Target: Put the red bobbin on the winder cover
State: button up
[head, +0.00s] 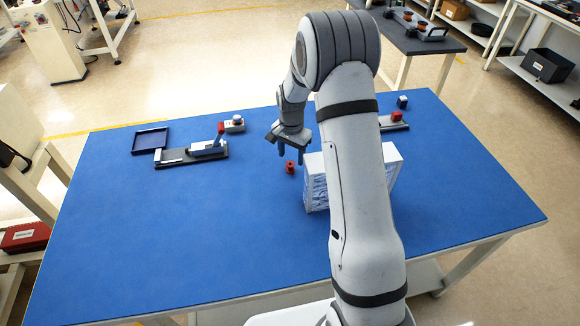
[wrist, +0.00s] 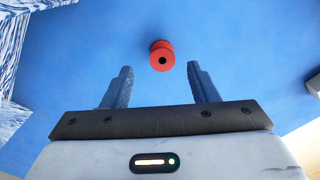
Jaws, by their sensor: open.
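The red bobbin (head: 290,167) stands on the blue table, a little left of a white box. In the wrist view the bobbin (wrist: 162,56) lies just beyond the fingertips, near the middle of the gap, with a dark hole facing the camera. My gripper (head: 291,156) is above and close to the bobbin in the head view. In the wrist view my gripper (wrist: 159,70) is open, with nothing between its fingers. I cannot tell for certain which thing is the winder cover; a dark-based device (head: 192,155) with a blue-and-white block and red lever stands at the left.
The white box (head: 318,192) with blue-patterned sides stands right of the bobbin, partly behind my arm. A dark tray (head: 151,140) and a grey box with a button (head: 234,125) lie at the back left. Another device (head: 394,123) is partly hidden behind my arm. The front left of the table is clear.

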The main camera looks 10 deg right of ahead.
aim_at(290, 164)
notch_tip(290, 164, down, 4)
jog(key=shift+a+f+p, duration=0.15)
jog(key=shift+f+p, duration=0.1)
jog(key=shift+p, duration=0.15)
jog(key=c, duration=1.1)
jog(key=shift+c, duration=0.2)
jog(key=shift+r, duration=0.1)
